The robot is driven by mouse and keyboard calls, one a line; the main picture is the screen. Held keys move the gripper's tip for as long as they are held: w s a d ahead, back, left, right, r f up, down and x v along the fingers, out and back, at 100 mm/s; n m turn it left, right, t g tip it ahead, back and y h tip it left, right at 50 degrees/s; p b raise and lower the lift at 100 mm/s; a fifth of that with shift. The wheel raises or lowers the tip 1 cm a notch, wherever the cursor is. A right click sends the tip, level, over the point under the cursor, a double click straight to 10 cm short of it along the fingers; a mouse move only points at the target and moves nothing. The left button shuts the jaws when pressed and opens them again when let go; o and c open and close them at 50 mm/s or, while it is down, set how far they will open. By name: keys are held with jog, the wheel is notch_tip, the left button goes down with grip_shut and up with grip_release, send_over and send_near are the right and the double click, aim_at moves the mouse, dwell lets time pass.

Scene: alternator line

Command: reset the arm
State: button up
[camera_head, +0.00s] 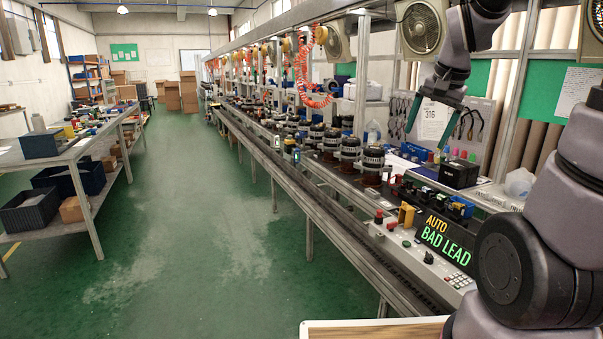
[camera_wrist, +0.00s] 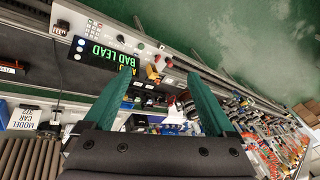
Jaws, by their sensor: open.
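My gripper (camera_head: 434,122) hangs above the right part of the long assembly line, with its two green fingers apart and pointing down. Nothing is between the fingers. In the wrist view the green fingers of my gripper (camera_wrist: 166,90) are spread, with the bench and its small parts well below them. My arm (camera_head: 545,230) fills the right edge of the head view.
A control panel (camera_head: 425,256) with a display reading "AUTO BAD LEAD" sits at the line's near end. A black box (camera_head: 459,174) stands on the bench below my gripper. Several alternators (camera_head: 349,154) line the conveyor.

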jog(key=s+a+r+n+t, duration=0.1)
jog(key=s+a+r+n, duration=0.1)
jog(key=s, duration=0.5)
jog(key=s+a+r+n+t+y, duration=0.1)
jog(key=s+a+r, duration=0.2)
jog(key=s, duration=0.4)
jog(key=shift+r+n+t, duration=0.3)
jog(key=shift+r+n, duration=0.1)
jog(key=shift+r, duration=0.2)
